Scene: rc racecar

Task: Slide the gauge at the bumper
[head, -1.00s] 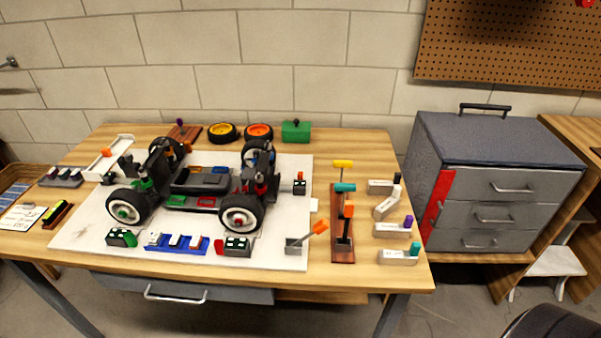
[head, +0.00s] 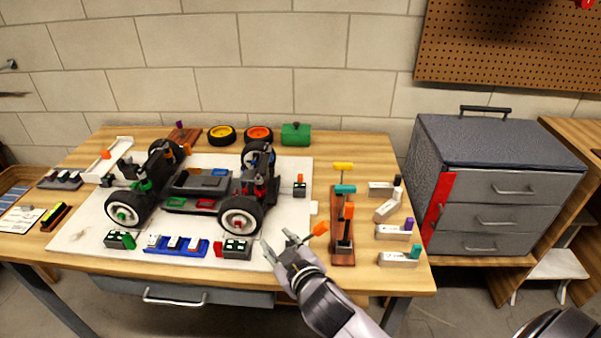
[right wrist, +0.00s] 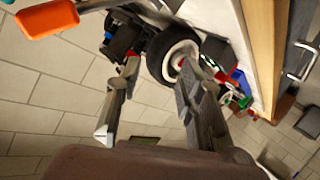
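The RC car chassis (head: 200,182) with black wheels stands on the white mat (head: 75,235); I cannot tell which end part is the bumper. A piece with an orange tilted tab (head: 320,229) sits near the mat's front right corner; it may be the gauge. Its grey base, seen earlier, is now hidden by my right gripper (head: 280,245). The gripper is open, fingers apart, above that corner and right of the near right wheel (head: 240,216). In the right wrist view, the open gripper (right wrist: 150,108) has nothing between its fingertips; an orange block (right wrist: 47,18) is at top left.
A brown stand (head: 342,256) with coloured-handled tools is close right of my gripper. Several grey pieces with coloured ends (head: 393,231) lie farther right. Blue (head: 176,246) and dark trays line the mat's front edge. A grey drawer cabinet (head: 500,150) stands right of the table.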

